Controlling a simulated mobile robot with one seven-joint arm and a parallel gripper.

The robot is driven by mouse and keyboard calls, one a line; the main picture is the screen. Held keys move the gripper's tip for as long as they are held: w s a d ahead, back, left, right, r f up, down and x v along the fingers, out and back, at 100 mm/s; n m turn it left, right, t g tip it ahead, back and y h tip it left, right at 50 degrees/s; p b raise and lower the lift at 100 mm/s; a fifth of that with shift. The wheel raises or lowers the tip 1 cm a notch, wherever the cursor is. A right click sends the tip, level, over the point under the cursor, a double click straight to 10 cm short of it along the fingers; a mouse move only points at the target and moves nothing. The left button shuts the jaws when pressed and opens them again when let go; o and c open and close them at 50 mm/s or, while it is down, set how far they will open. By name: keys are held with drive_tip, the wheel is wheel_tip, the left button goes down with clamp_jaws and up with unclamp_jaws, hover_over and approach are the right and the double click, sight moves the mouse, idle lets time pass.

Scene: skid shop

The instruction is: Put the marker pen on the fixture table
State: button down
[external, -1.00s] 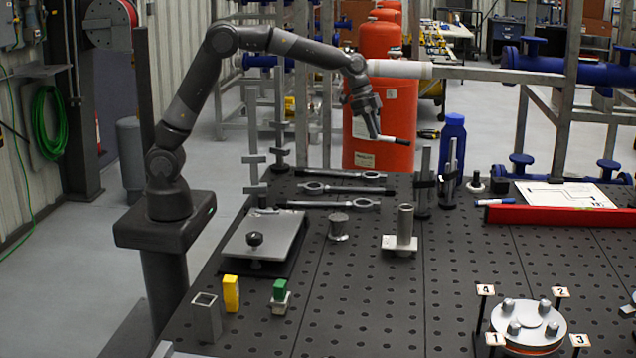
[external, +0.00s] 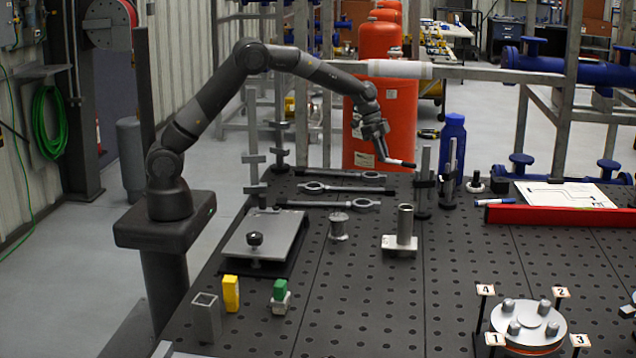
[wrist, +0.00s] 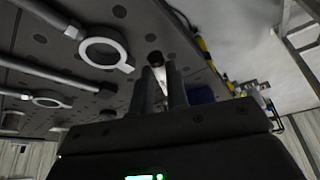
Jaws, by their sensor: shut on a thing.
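The marker pen (external: 398,162), white with a dark end, is held in my gripper (external: 383,155) in the external view. It points right and slightly down, above the far edge of the fixture table (external: 345,290), a dark top with rows of holes. In the wrist view, the fingers of my gripper (wrist: 161,88) are closed around the pen (wrist: 160,74), whose dark end sticks out beyond them. The fingers hide part of the pen. The pen seems clear of the tabletop, though the exact gap is hard to tell.
Ring-ended wrenches (external: 345,189) lie left of and below the gripper. Upright clamp posts (external: 424,182) and a blue bottle (external: 453,150) stand just right of it. A pipe fitting (external: 400,240) stands nearer. Mid-table has bare room.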

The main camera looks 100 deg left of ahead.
drive_tip(key=shift+f, duration=2)
drive_tip(key=shift+f, duration=0.1)
drive_tip(key=c, duration=1.4)
unclamp_jaws()
drive_tip(key=v, duration=1.2)
